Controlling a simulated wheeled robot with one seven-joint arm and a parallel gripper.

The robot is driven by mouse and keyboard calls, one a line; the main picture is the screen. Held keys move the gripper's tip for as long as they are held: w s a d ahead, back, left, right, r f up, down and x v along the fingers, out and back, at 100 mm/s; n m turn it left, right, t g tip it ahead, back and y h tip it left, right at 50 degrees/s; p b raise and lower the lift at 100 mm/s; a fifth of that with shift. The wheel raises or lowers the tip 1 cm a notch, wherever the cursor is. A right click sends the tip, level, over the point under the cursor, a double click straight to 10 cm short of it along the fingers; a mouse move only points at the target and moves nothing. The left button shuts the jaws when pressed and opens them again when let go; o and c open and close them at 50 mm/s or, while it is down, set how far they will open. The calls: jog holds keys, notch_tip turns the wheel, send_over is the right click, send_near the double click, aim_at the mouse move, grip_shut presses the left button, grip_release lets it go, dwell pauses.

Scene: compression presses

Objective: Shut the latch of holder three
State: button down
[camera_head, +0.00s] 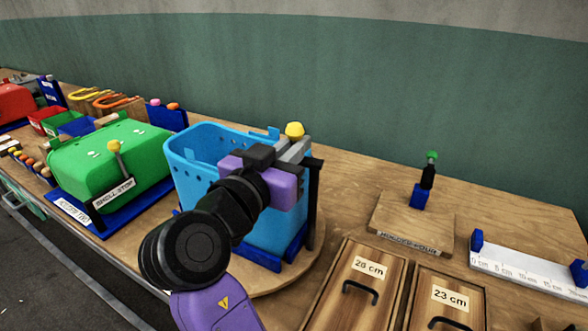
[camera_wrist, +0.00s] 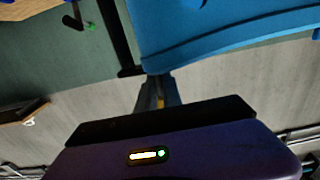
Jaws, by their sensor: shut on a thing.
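A light blue perforated bin (camera_head: 255,215) stands in a dark blue holder (camera_head: 290,250) on a round wooden plate. A black latch post (camera_head: 313,205) rises at its right side and bends toward my gripper near the rim. A yellow knob (camera_head: 294,129) shows just above the fingers. My gripper (camera_head: 293,150) is shut on the yellow-knobbed latch handle at the bin's upper right. In the wrist view the fingers (camera_wrist: 158,92) meet beside the blue bin (camera_wrist: 225,30), with a bit of yellow between them and the black post (camera_wrist: 119,35) close by. No holder-three label is readable.
A green container (camera_head: 110,160) with its own yellow-knobbed black lever stands left. A wooden block labelled holder four (camera_head: 410,222) bears a green-knobbed lever at right. Wooden boxes with black handles (camera_head: 357,290) and a white ruler bar (camera_head: 530,268) lie in front right.

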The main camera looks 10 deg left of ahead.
jog(key=shift+w+a+r+m+g+h+b, duration=0.15)
jog(key=shift+r+m+h+b, duration=0.15)
jog(key=shift+m+h+b, duration=0.2)
jog(key=shift+w+r+m+g+h+b, duration=0.15)
jog(key=shift+r+m+h+b, duration=0.2)
jog(key=shift+h, duration=0.25)
jog(key=shift+m+h+b, duration=0.3)
jog(key=shift+m+h, duration=0.05)
jog(key=shift+h, duration=0.05)
jog(key=shift+r+g+h, duration=0.1)
jog(key=shift+g+h, duration=0.2)
jog(key=shift+g, duration=0.1)
jog(key=c, duration=1.5)
grip_release()
jog(key=shift+d, duration=0.2)
jog(key=shift+s+a+f, duration=0.15)
jog(key=shift+s+f, duration=0.05)
jog(key=shift+f, duration=0.1)
jog(key=b+v, duration=0.1)
jog(key=v, duration=0.6)
jog(key=shift+s+a+r, duration=0.1)
jog(key=shift+s+r, duration=0.05)
jog(key=shift+s, duration=0.1)
